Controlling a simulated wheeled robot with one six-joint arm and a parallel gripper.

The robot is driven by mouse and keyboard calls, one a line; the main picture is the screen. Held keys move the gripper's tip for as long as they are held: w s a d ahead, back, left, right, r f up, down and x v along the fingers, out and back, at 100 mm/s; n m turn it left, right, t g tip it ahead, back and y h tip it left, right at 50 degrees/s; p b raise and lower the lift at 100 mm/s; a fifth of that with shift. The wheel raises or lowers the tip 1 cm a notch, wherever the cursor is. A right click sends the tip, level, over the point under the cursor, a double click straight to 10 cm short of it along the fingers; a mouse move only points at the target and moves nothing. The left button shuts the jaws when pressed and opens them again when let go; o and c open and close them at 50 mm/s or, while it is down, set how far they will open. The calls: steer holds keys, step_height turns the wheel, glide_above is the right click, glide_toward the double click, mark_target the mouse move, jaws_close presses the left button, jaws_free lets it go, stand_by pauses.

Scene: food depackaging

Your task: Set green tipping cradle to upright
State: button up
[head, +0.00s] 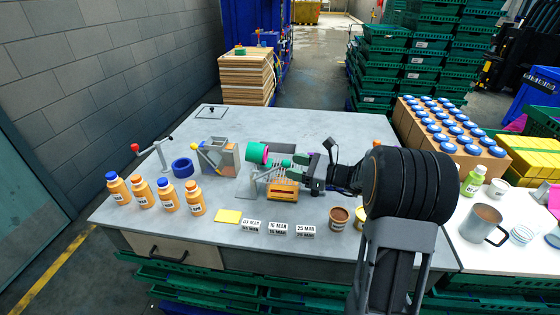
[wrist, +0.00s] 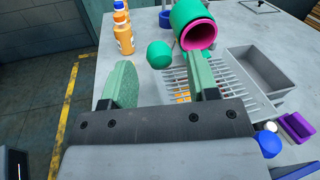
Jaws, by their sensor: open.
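The green tipping cradle (head: 257,153) is a green cup with a pink rim, on a grey stand near the middle of the table. It lies tilted, its pink mouth facing right toward my gripper in the head view. In the wrist view the cradle (wrist: 190,18) is at the top, its mouth toward the camera. A round green knob (wrist: 159,54) shows beside it. My gripper (head: 300,166) is open and empty, right of the cradle. In the wrist view the knob appears between and just beyond the fingertips of my gripper (wrist: 162,68); I see no contact.
A slatted grey rack (wrist: 225,88) and grey tray (wrist: 262,80) lie under and right of the gripper. An orange box (head: 283,190) stands below it. Several orange bottles (head: 168,194) and a blue ring (head: 182,167) are left.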

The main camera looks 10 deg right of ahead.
steer(key=shift+p+x, duration=0.4)
steer(key=shift+x, duration=2.15)
steer(key=shift+c, duration=0.4)
jaws_close()
